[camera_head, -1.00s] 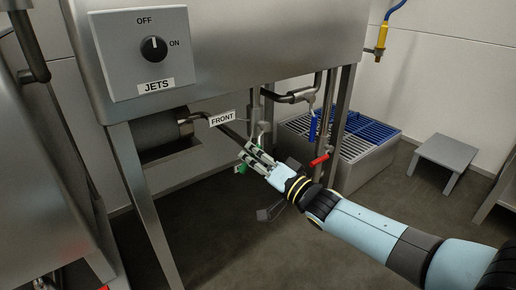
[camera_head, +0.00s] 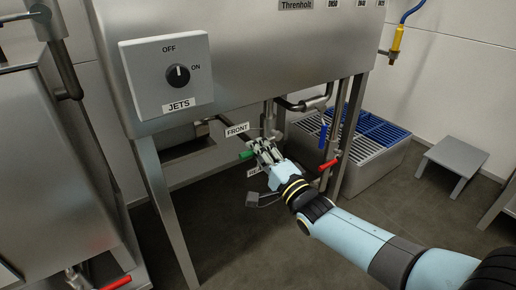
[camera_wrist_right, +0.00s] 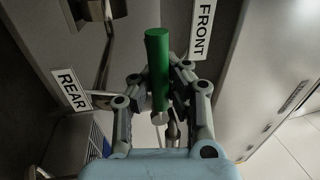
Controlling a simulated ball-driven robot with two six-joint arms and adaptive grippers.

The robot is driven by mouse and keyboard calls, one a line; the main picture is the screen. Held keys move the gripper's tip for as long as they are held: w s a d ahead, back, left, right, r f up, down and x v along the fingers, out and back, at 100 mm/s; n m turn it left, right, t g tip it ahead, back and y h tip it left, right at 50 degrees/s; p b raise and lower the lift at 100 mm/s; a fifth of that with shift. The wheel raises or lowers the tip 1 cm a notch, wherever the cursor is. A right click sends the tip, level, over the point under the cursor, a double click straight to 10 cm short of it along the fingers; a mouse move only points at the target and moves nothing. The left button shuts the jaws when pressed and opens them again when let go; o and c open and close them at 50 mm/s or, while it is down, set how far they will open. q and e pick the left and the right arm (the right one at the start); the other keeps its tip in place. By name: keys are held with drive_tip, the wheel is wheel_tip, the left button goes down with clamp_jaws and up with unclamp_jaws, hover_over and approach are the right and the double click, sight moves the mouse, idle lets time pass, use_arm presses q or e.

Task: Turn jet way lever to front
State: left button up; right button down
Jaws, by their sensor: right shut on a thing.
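The jet way lever has a green handle (camera_head: 246,155), seen under the tank beside the white FRONT label (camera_head: 237,130). My right gripper (camera_head: 262,150) is at the lever, its fingers shut on it. In the right wrist view the green handle (camera_wrist_right: 157,58) stands between the two fingers of the gripper (camera_wrist_right: 160,100), its end sticking out past them. The FRONT label (camera_wrist_right: 203,28) is at its right and the REAR label (camera_wrist_right: 70,90) at its left. My left gripper is not in view.
The JETS switch box (camera_head: 168,75) with its black knob is on the tank front above. A tank leg (camera_head: 165,210) stands left of the lever. A red-handled valve (camera_head: 328,165) is to the right. A drain basin with blue grating (camera_head: 375,132) and a grey stool (camera_head: 452,160) are farther right.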

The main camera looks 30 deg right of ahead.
drive_tip(key=shift+s+f+m, duration=0.2)
drive_tip(key=shift+m, duration=0.1)
drive_tip(key=c, duration=1.5)
unclamp_jaws()
drive_tip(key=shift+s+d+r, duration=0.1)
drive_tip(key=shift+d+r, duration=0.05)
drive_tip(key=shift+o, duration=1.3)
drive_tip(key=shift+r, duration=0.1)
drive_tip(key=a+v, duration=0.1)
drive_tip(key=v, duration=1)
drive_tip(key=shift+s+d, duration=0.35)
drive_tip(key=shift+s, duration=0.05)
drive_tip(key=shift+c, duration=0.4)
